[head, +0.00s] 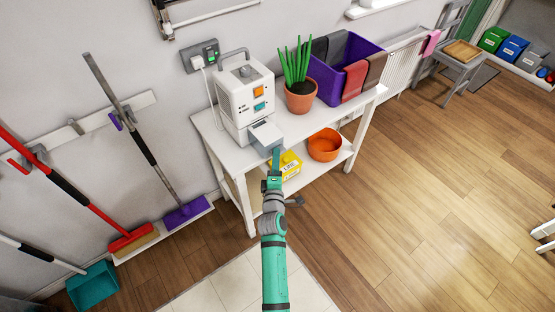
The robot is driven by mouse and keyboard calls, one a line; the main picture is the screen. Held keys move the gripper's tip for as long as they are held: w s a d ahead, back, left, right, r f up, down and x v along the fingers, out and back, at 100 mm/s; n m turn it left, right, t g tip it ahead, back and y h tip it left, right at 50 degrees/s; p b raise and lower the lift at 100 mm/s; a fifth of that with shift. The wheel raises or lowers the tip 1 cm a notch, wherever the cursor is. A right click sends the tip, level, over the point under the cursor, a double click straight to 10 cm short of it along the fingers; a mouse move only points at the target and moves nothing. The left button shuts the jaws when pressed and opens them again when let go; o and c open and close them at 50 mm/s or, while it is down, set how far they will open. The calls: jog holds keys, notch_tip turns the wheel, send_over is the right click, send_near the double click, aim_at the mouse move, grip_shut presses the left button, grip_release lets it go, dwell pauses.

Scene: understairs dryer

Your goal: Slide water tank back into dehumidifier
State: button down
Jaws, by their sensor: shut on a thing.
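The dehumidifier (245,97) is a white box with a top handle, an orange and a teal button, standing on the left end of a white table. The grey water tank (266,137) sticks out from the low front of the dehumidifier, towards me. My gripper (276,156) is shut on the near end of the tank. My arm reaches up to it from the bottom of the head view. How far the tank sits inside the housing is hidden, and the fingers are small in the picture.
A potted plant (300,95) and a purple bin (343,70) with cloths stand right of the dehumidifier on the white table (210,133). A yellow box (288,166) and orange bowl (324,146) sit on the lower shelf. Brooms lean at left.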

aim_at(269, 152)
jog(key=shift+w+a, duration=0.7)
jog(key=shift+w, duration=0.3)
jog(key=shift+w+a, duration=0.65)
jog(key=shift+w, duration=0.3)
jog(key=shift+w+a, duration=0.15)
jog(key=shift+a, duration=0.05)
jog(key=shift+w+a, duration=0.45)
jog(key=shift+w, duration=0.25)
dwell(0.3)
jog(key=shift+w+a, duration=0.1)
jog(key=shift+w, duration=0.05)
jog(key=shift+w+a, duration=0.1)
jog(key=shift+w, duration=0.05)
jog(key=shift+w+a, duration=0.2)
jog(key=shift+a, duration=0.05)
jog(key=shift+w+a, duration=0.45)
jog(key=shift+w, duration=0.2)
jog(key=shift+w+a, duration=0.45)
jog(key=shift+w, duration=0.15)
jog(key=c, duration=1.7)
grip_release()
